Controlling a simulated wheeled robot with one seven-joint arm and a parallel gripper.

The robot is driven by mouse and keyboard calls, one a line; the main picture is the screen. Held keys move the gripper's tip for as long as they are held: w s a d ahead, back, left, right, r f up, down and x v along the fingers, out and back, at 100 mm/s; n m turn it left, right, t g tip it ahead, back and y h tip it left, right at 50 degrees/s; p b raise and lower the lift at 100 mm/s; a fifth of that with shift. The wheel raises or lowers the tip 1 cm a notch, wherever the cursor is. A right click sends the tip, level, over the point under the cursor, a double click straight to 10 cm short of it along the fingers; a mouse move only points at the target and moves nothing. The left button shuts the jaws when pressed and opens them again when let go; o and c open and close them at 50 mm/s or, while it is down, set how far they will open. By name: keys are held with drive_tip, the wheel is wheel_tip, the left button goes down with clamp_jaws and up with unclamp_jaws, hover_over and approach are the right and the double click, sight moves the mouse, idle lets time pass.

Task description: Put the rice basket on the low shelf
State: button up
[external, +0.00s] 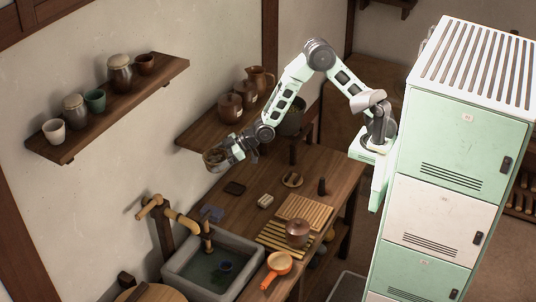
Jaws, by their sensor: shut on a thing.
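My gripper (228,152) is shut on the rice basket (213,157), a small round brown basket at the left end of my arm. The gripper's fingers hide part of the basket. The basket is in the air in front of the wall, by the left end of a wooden wall shelf (193,137). This shelf looks the lower of two and bears brown lidded jars (230,107) and a brown jug (260,77). I cannot tell the exact gap between basket and shelf. My arm crosses in front of the shelf's right part.
A higher-looking shelf (50,146) at left holds several cups and jars. A tall green and white locker (455,150) stands at right.

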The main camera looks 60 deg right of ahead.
sight(214, 136)
drive_tip(key=w+d+r+m+h, duration=0.1)
drive_tip(key=w+d, duration=0.1)
drive_tip(key=w+d+r+m+t, duration=0.1)
drive_tip(key=w+d+r, duration=0.1)
drive_tip(key=w+d+r+m+t+h, duration=0.1)
drive_tip(key=w+d, duration=0.1)
drive_tip(key=shift+r+h+p, duration=0.2)
drive_tip(key=shift+h+p, duration=0.1)
drive_tip(key=shift+p, duration=0.05)
drive_tip(key=w+d+r+m+t+h, duration=0.1)
drive_tip(key=w+d+r+m+h, duration=0.35)
drive_tip(key=d+r, duration=0.35)
drive_tip(key=shift+n, duration=0.25)
drive_tip(key=f, duration=0.3)
drive_tip(key=f+p, duration=0.1)
drive_tip(key=f, duration=0.3)
drive_tip(key=d+f+p, duration=0.1)
drive_tip(key=f, duration=0.3)
drive_tip(key=shift+w+d+f, duration=0.1)
drive_tip(key=shift+w+f, duration=0.1)
drive_tip(key=shift+w, duration=0.15)
drive_tip(key=shift+f, duration=0.1)
drive_tip(key=shift+f, duration=0.15)
drive_tip(key=o, duration=1)
